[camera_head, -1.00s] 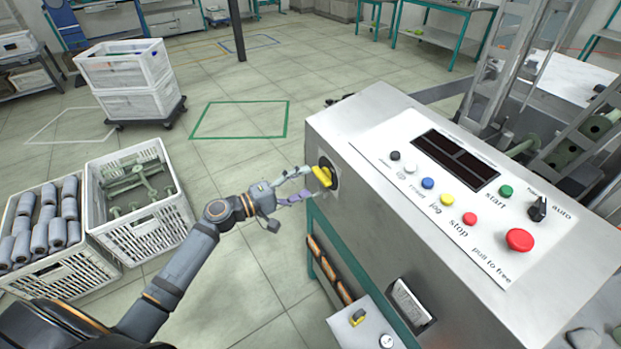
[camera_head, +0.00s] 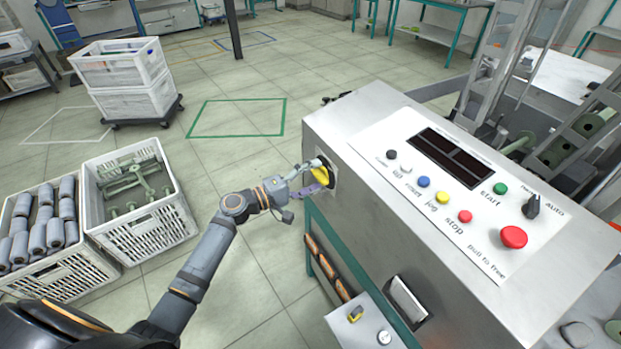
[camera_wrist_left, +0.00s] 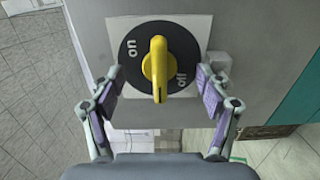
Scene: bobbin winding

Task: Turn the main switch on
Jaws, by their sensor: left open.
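The main switch is a yellow rotary handle (camera_wrist_left: 158,68) on a round black dial (camera_wrist_left: 186,50) marked "on" at left and "off" at lower right in the left wrist view. The handle stands nearly upright in that view, its long end toward my gripper. In the head view the yellow handle (camera_head: 321,172) sits on the left side of the grey machine cabinet (camera_head: 365,110). My left gripper (camera_wrist_left: 158,92) is open, with one finger on each side of the handle and a gap on both sides. It also shows at the switch in the head view (camera_head: 318,178). My right gripper is out of view.
A control panel (camera_head: 415,215) with coloured buttons and a red stop knob (camera_head: 513,237) tops the cabinet. White crates with grey bobbins (camera_head: 42,225) and green parts (camera_head: 135,185) stand on the floor at left. Open floor lies between crates and cabinet.

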